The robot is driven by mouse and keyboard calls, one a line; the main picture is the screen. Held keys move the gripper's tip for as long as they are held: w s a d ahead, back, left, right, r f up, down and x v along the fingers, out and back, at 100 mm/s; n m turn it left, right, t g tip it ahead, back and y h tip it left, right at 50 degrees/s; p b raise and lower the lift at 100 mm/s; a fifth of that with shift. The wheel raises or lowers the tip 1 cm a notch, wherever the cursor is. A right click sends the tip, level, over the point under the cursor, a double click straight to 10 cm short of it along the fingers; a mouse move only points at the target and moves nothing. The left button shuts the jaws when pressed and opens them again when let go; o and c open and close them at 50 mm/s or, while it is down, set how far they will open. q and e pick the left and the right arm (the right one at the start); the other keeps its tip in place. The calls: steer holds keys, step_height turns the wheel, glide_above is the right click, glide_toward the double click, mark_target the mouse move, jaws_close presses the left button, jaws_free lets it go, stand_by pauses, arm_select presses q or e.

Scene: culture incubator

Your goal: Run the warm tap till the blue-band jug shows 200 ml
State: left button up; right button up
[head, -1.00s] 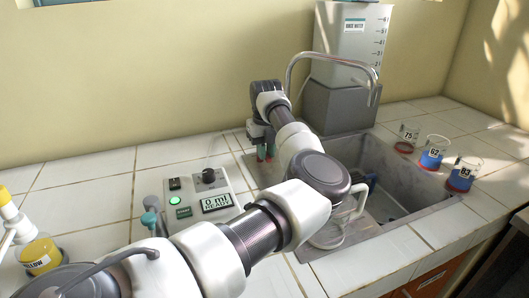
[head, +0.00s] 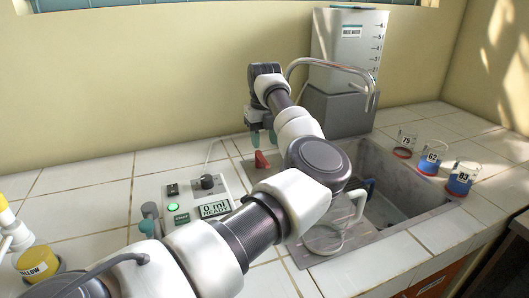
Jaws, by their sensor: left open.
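My left gripper (head: 263,138) is open, its teal fingertips pointing down just above a red tap lever (head: 261,160) at the sink's back left corner. They look apart from the lever. The curved metal spout (head: 330,61) reaches over the sink (head: 405,188), with no water seen running. A clear jug with a pale handle (head: 359,209) stands at the sink's front left, partly behind my arm; its band cannot be made out. The display (head: 214,210) reads 0 ml, READY. My right gripper is not in view.
Beakers marked 75 (head: 404,145), 62 (head: 432,160) and 83 (head: 461,180) stand right of the sink. A rinse water tank (head: 350,45) stands behind it. Tiles behind the control box are clear.

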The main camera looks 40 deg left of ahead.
mark_target(265, 159)
arm_select(q)
step_height(265, 159, up, 5)
steer(key=shift+r, duration=0.1)
stand_by(0.6)
